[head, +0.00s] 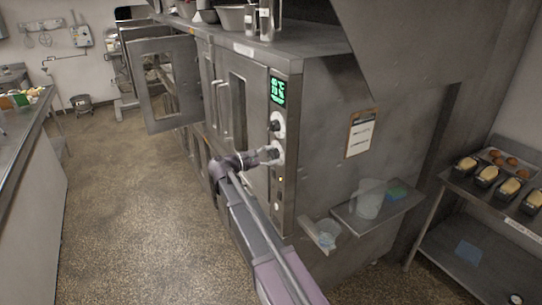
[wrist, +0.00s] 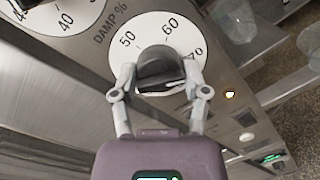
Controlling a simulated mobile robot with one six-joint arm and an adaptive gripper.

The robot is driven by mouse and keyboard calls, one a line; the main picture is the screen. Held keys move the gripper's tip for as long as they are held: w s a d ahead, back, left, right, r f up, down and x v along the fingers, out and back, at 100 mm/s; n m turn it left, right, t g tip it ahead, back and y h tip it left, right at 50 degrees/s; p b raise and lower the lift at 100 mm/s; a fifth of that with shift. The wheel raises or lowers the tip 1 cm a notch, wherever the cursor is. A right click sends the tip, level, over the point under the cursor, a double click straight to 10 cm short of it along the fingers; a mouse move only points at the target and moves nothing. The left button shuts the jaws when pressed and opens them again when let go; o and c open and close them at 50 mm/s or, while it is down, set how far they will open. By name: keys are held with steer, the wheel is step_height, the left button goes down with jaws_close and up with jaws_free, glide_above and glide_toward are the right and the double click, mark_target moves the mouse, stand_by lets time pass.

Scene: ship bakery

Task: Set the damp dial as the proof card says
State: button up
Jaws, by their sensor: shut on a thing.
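The damp dial (wrist: 151,30) is a white disc marked 50, 60 and 70, with "DAMP %" printed beside it in the wrist view. Its dark grey knob (wrist: 160,68) sits between my fingers. In the head view the dial (head: 278,153) is the lower white disc on the cabinet's control strip. My gripper (wrist: 160,84) is shut on the knob; in the head view my gripper (head: 267,155) reaches the dial from the left. I cannot tell which value the knob points to. The proof card (head: 360,134) hangs on a clipboard on the cabinet's side; its writing is too small to read.
A second dial (head: 277,125) sits above, under a green-lit display (head: 278,91) that I cannot read clearly. A small shelf (head: 376,206) with a clear jug (head: 369,198) juts out at right. A cabinet door (head: 165,85) stands open farther back. The left aisle floor is clear.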

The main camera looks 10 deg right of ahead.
steer(key=shift+w+r+m, duration=0.1)
steer(key=shift+r+m, duration=0.05)
steer(key=shift+m, duration=0.25)
steer(key=m+p, duration=0.1)
steer(key=m, duration=0.4)
steer(key=m+y, duration=0.1)
steer(key=m, duration=0.4)
steer(key=shift+t+p, duration=0.3)
steer(key=shift+m, duration=0.3)
steer(key=o, duration=1.1)
steer(key=shift+d, duration=0.1)
steer(key=shift+o, duration=0.2)
